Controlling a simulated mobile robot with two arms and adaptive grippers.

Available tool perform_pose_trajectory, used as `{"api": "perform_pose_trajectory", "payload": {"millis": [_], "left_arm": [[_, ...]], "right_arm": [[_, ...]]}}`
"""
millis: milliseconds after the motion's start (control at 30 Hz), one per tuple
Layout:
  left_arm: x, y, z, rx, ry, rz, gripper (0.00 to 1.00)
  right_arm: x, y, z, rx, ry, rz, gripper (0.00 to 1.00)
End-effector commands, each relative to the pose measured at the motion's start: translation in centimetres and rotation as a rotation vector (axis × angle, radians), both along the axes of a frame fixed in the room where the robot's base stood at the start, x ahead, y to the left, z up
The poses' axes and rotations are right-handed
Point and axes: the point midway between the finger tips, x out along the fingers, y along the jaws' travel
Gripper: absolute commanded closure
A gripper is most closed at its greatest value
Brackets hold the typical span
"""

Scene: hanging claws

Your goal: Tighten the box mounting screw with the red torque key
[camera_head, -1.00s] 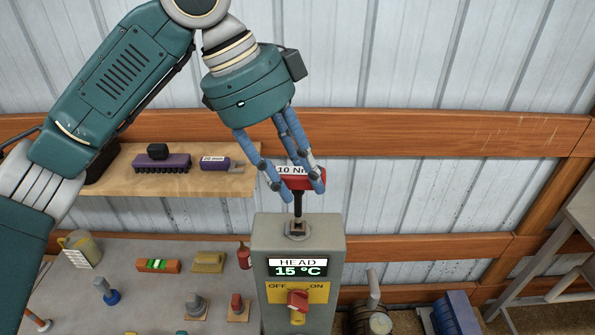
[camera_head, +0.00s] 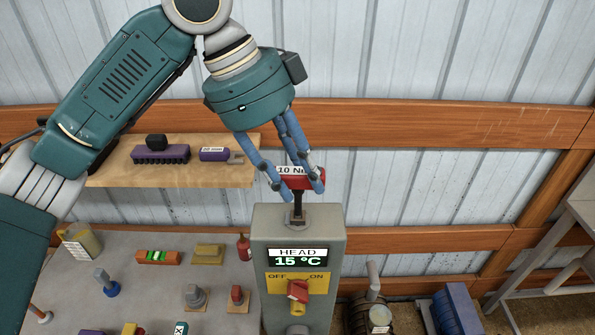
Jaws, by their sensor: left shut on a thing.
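The red torque key (camera_head: 299,180) has a label that reads "10 Nm", partly hidden by my fingers. My left gripper (camera_head: 298,186) is shut on its red handle from above. The key stands about upright, its dark shaft (camera_head: 298,208) pointing down. The shaft's lower end is at the screw mount (camera_head: 297,220) on top of the grey box (camera_head: 260,262). The screw itself is too small and hidden to make out. The box front has a display reading "HEAD 15 °C" and a red knob (camera_head: 298,290) on a yellow OFF/ON plate. My right gripper is not in view.
A wooden shelf (camera_head: 215,175) at the left holds a purple brush-like block (camera_head: 160,153) and a purple wrench (camera_head: 220,155). A grey table (camera_head: 140,285) below it carries several tools. A barrel (camera_head: 370,315) and a blue crate (camera_head: 457,309) stand at the right.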

Motion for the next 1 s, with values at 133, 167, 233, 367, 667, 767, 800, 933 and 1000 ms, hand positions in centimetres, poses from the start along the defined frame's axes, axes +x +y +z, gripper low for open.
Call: {"api": "perform_pose_trajectory", "payload": {"millis": [133, 167, 233, 367, 667, 767, 800, 933, 1000], "left_arm": [[0.0, 0.0, 0.1, -0.001, -0.001, 0.0, 1.0], [0.0, 0.0, 0.1, -0.001, -0.001, 0.0, 1.0], [0.0, 0.0, 0.1, -0.001, -0.001, 0.0, 1.0], [0.0, 0.0, 0.1, -0.001, -0.001, 0.0, 1.0], [0.0, 0.0, 0.0, -0.001, -0.001, 0.0, 1.0], [0.0, 0.0, -0.1, 0.0, -0.001, 0.0, 1.0], [0.0, 0.0, -0.1, 0.0, -0.001, 0.0, 1.0], [0.0, 0.0, 0.0, 0.0, 0.0, -0.012, 1.0], [0.0, 0.0, 0.0, 0.001, 0.002, -0.026, 1.0]], "right_arm": [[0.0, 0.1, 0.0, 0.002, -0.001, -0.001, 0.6], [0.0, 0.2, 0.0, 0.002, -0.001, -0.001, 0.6], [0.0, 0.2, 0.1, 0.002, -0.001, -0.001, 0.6], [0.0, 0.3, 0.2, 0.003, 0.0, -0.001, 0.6], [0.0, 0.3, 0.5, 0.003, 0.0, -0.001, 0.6], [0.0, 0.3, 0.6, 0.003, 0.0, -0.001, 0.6], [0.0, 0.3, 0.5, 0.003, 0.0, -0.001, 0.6], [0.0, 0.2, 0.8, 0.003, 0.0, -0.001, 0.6], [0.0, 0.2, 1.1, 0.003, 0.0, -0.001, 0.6]]}}
